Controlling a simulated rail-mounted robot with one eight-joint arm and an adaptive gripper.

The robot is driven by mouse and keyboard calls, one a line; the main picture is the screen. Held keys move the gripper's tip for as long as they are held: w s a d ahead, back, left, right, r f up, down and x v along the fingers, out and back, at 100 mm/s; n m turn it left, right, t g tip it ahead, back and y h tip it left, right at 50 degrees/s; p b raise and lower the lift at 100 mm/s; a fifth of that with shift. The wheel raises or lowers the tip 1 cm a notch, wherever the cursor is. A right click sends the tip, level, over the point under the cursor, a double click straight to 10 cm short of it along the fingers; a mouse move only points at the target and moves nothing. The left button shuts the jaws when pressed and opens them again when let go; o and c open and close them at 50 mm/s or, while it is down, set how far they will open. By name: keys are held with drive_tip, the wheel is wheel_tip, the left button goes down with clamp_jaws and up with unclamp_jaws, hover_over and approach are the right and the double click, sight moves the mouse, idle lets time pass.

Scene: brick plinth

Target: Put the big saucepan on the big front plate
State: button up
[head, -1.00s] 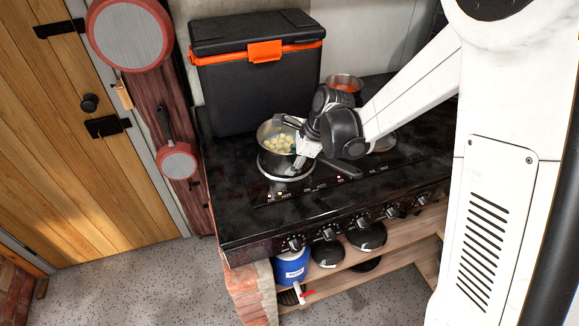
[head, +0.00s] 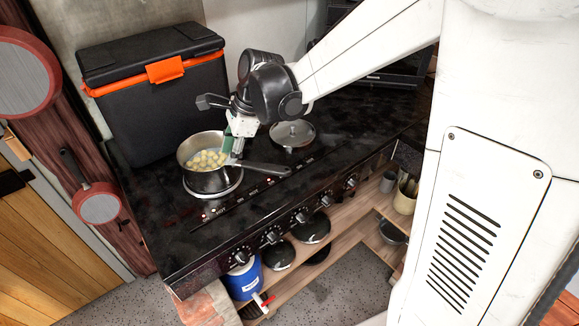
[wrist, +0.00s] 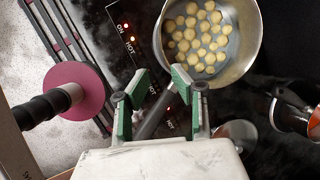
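The big saucepan (head: 203,181) is steel, holds pale round pieces in liquid, and sits on the big front plate (head: 214,191) at the stove's left; only the plate's pale rim shows. Its dark handle (head: 264,168) points right. My gripper (head: 233,138) is just above the pan's right side, near the handle's root. In the wrist view, the saucepan (wrist: 249,62) is at the top, and my gripper (wrist: 161,98) has its green-padded fingers apart. The handle (wrist: 150,122) runs diagonally in the gap between them. I cannot tell whether the fingers touch it.
A black cooler with an orange latch (head: 165,70) stands behind the saucepan. A small lidded pan (head: 292,134) is to the right. Control knobs (head: 300,217) line the front. The stove's front-left surface is clear.

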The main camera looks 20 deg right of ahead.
drive_tip(key=s+d+r+n+t+h, duration=0.1)
drive_tip(key=s+d+r+n, duration=0.1)
drive_tip(key=s+d+n, duration=0.2)
drive_tip(key=s+d+r+n+t+h, duration=0.2)
drive_tip(key=s+n, duration=0.5)
drive_tip(key=s, duration=0.4)
drive_tip(key=s+d+r+n+t+h, duration=0.1)
drive_tip(key=s+d+r+n+t, duration=0.1)
drive_tip(key=s+d+r+n, duration=0.2)
drive_tip(key=s+d+n, duration=0.2)
drive_tip(key=s, duration=0.1)
drive_tip(key=shift+s+d+r+n, duration=0.15)
drive_tip(key=shift+d+r+n, duration=0.05)
drive_tip(key=shift+d+n, duration=0.15)
drive_tip(key=shift+f, duration=0.1)
wheel_tip(320, 180, down, 4)
drive_tip(key=b, duration=0.4)
drive_tip(key=shift+f+b, duration=0.25)
drive_tip(key=shift+b, duration=0.05)
drive_tip(key=shift+o, duration=0.3)
idle(0.4)
